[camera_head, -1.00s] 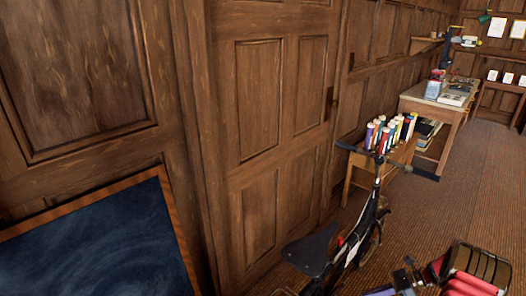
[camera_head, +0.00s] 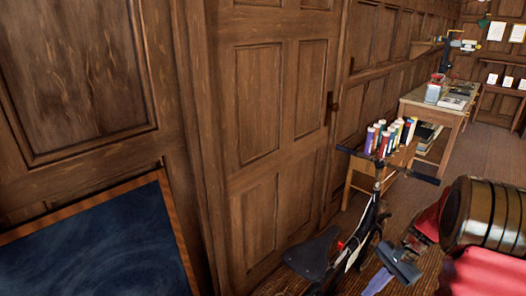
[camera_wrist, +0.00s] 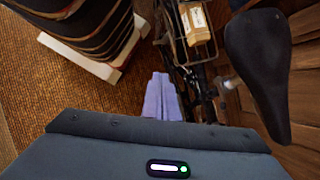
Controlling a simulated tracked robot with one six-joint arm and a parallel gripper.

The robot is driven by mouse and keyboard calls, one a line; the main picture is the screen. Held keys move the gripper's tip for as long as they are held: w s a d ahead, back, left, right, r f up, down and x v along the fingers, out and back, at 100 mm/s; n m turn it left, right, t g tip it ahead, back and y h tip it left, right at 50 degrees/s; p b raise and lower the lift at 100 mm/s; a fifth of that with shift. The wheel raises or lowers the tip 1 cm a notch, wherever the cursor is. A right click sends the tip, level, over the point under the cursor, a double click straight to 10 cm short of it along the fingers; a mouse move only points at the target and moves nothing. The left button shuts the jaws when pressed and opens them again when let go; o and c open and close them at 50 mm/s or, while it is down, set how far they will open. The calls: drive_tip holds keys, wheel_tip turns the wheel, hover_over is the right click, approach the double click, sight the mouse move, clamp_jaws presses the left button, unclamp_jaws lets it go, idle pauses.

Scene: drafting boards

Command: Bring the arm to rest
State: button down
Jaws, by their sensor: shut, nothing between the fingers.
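In the wrist view the lilac fingers (camera_wrist: 160,82) lie together with no gap. They hold nothing, and woven floor shows to their left. The fingers appear close to the bicycle in the wrist view; I cannot tell the distance.
A black bicycle (camera_head: 352,252) stands by the panelled door (camera_head: 258,110); its saddle (camera_wrist: 258,65) fills the wrist view's right. A work table (camera_head: 437,105) is farther back. A dark board (camera_head: 95,255) is at lower left.

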drive_tip(key=s+a+r+n+t+h, duration=0.2)
drive_tip(key=s+a+r+n, duration=0.4)
drive_tip(key=r, duration=0.6)
drive_tip(key=s+a+r+n+t+h, duration=0.3)
drive_tip(key=s+a+r+n, duration=0.4)
drive_tip(key=s+a+r, duration=0.3)
drive_tip(key=s+r+t, duration=0.1)
drive_tip(key=s+r, duration=0.1)
drive_tip(key=s, duration=0.1)
drive_tip(key=shift+a+r+t, duration=0.15)
drive_tip(key=shift+r+t, duration=0.25)
drive_tip(key=c, duration=2.5)
unclamp_jaws()
